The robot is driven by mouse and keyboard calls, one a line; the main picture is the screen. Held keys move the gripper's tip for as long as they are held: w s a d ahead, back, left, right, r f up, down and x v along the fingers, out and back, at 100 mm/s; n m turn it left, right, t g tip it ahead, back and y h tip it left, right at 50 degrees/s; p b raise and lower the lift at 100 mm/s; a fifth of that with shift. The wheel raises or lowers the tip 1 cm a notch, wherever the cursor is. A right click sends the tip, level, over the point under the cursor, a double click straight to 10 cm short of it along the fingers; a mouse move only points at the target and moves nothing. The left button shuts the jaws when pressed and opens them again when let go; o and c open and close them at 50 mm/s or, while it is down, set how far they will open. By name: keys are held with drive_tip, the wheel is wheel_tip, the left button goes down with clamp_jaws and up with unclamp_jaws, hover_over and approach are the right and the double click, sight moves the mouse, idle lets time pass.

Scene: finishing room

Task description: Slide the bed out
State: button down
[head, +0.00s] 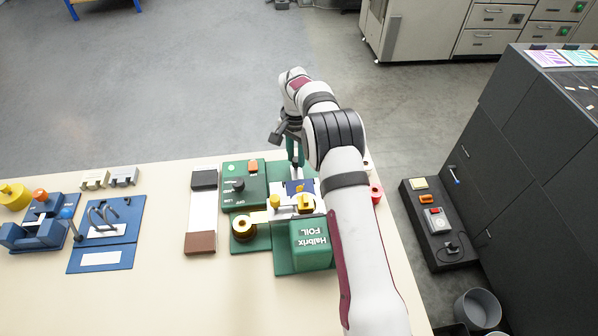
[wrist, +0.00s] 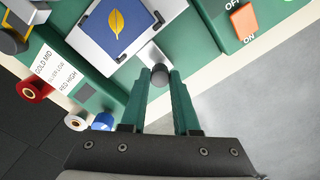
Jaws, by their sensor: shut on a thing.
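The green foil press marked Halbrix FOIL (head: 310,245) stands on the cream table, partly hidden by my arm. Its pale metal bed (wrist: 90,44) carries a blue card (wrist: 100,30) with a gold leaf on it. The blue card also shows in the head view (head: 297,187). A short handle (wrist: 150,55) with a dark round end sticks out from the bed's near edge in the wrist view. My gripper (wrist: 160,82) is shut on this handle, a green finger on each side. In the head view my gripper (head: 294,158) is at the press's far edge.
An orange ON/OFF switch (wrist: 243,20) is right of the bed in the wrist view. Foil rolls, red (wrist: 37,89) and blue (wrist: 103,121), are at left. Open floor (head: 200,80) lies beyond the table edge. A long white block with dark ends (head: 202,212) is left of the press.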

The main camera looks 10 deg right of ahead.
drive_tip(key=shift+w, duration=1.35)
drive_tip(key=c, duration=0.7)
unclamp_jaws()
drive_tip(key=shift+o, duration=0.2)
wheel_tip(320, 180, up, 12)
